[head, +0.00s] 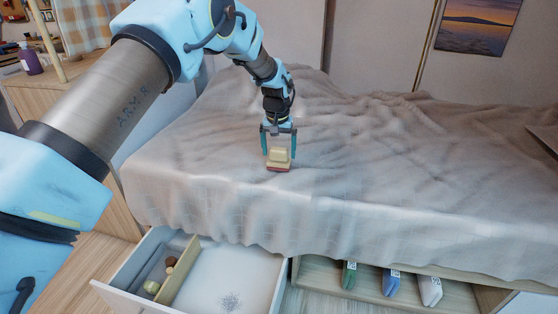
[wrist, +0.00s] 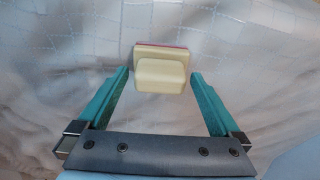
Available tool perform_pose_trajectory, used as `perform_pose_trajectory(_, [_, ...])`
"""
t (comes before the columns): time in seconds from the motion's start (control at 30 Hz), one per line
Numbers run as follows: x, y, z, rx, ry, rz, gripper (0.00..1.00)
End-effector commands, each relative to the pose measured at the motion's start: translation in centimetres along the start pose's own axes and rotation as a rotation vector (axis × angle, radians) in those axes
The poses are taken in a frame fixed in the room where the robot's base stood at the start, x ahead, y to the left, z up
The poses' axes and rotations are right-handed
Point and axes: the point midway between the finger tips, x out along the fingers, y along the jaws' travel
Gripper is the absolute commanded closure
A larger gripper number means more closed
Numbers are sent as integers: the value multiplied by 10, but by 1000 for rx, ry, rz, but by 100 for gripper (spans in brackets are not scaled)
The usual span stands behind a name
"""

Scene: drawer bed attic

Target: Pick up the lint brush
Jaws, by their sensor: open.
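The lint brush (head: 279,157) is a small cream block with a red base, resting on the grey bedspread. In the wrist view the lint brush (wrist: 161,70) shows its cream handle, with a thin red edge along its far side. My gripper (head: 279,150) is right at the brush, above the bed, with its teal fingers apart. In the wrist view my gripper (wrist: 161,78) is open, with one finger on each side of the brush near the fingertips. A gap shows beside each finger, and the jaws do not grip the brush.
The bed (head: 400,170) has a rumpled grey cover. An open white drawer (head: 245,262) below it has a wooden divider and small items at left. A shelf (head: 325,275) under the bed holds several coloured packets. A purple bottle (head: 31,60) stands on a wooden cabinet at left.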

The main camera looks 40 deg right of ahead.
Motion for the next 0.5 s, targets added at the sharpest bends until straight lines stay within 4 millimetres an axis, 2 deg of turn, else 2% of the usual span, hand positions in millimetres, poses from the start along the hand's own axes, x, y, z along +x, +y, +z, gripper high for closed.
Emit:
perform_pose_trajectory(0.1, [7, 0, 0, 0, 1, 0, 0])
perform_pose_trajectory(0.3, [7, 0, 0, 0, 1, 0, 0])
perform_pose_trajectory(0.5, [7, 0, 0, 1, 1, 0, 21])
